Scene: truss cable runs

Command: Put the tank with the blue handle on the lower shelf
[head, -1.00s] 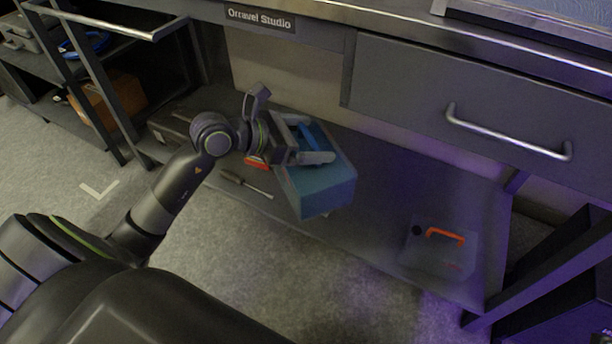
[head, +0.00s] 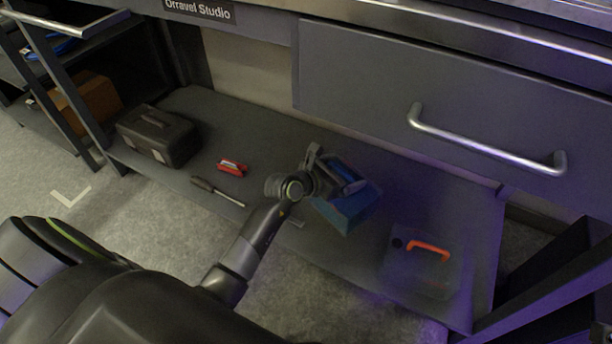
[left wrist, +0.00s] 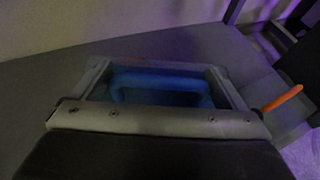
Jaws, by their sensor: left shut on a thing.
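The blue tank (head: 349,211) with the blue handle (head: 342,170) is over the middle of the lower shelf (head: 280,150). My left gripper (head: 340,175) is shut on its handle from above. In the left wrist view the blue handle (left wrist: 160,80) lies between my fingers. I cannot tell whether the tank's underside touches the shelf. A see-through tank with an orange handle (head: 428,250) stands to the right on the same shelf, apart from the blue tank. My right gripper is not in view.
A dark toolbox (head: 157,136), a red tool (head: 232,168) and a screwdriver (head: 215,191) lie on the shelf's left part. A drawer with a metal handle (head: 485,142) hangs above the shelf. Dark frame bars (head: 540,280) stand at the right. Bare shelf shows behind the tank.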

